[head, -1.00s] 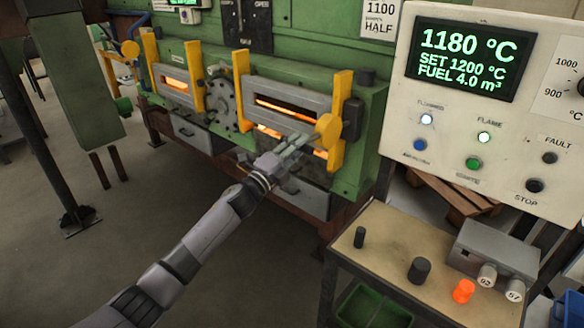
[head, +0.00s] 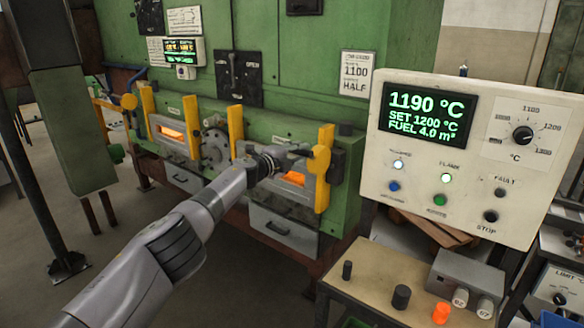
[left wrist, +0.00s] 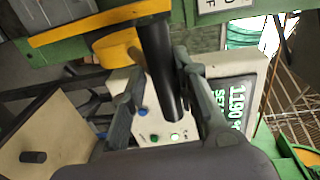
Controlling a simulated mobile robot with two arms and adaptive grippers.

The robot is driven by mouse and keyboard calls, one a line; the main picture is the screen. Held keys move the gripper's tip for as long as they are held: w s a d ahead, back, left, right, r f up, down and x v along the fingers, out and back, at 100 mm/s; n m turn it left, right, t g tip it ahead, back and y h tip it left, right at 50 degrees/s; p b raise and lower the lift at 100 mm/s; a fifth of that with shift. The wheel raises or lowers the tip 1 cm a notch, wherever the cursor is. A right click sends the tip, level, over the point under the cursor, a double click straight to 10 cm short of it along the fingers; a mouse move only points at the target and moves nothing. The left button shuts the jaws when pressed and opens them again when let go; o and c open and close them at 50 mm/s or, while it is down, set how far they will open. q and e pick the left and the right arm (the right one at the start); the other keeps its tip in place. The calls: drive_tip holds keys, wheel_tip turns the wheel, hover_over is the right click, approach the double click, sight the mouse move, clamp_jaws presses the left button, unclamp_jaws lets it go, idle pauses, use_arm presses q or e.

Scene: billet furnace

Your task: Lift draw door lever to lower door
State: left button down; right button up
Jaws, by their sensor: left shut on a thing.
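The yellow round hub (head: 320,158) of the draw door lever sits on the yellow guide post at the right end of the furnace front. My left gripper (head: 300,153) is beside this hub. In the left wrist view, the lever's black cylindrical handle (left wrist: 160,70) lies between my left fingers (left wrist: 155,95), with the yellow hub (left wrist: 118,48) just behind it. The left gripper is shut on the handle. The grey draw door (head: 307,192) stands between two yellow posts, with orange glow at its opening. My forearm hides part of it. My right gripper is not in view.
A white control panel (head: 374,172) reading 1190 °C stands to the right of the lever. Below it is a bench (head: 372,291) with black knobs, an orange knob and a grey box. A second furnace door (head: 188,150) glows at left. Open floor lies in front.

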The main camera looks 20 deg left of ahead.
use_arm(q)
drive_tip(key=shift+w+d+r+g+b, duration=0.3)
drive_tip(key=shift+w+d+r+b, duration=0.15)
drive_tip(key=shift+d+r+b, duration=0.3)
drive_tip(key=shift+a+r, duration=0.2)
drive_tip(key=shift+r, duration=0.15)
drive_tip(key=shift+a+r, duration=0.15)
drive_tip(key=shift+r, duration=0.3)
drive_tip(key=shift+w, duration=0.1)
drive_tip(key=c, duration=1.7)
unclamp_jaws()
drive_tip(key=shift+o, duration=1.2)
drive_tip(key=shift+w+f, duration=0.15)
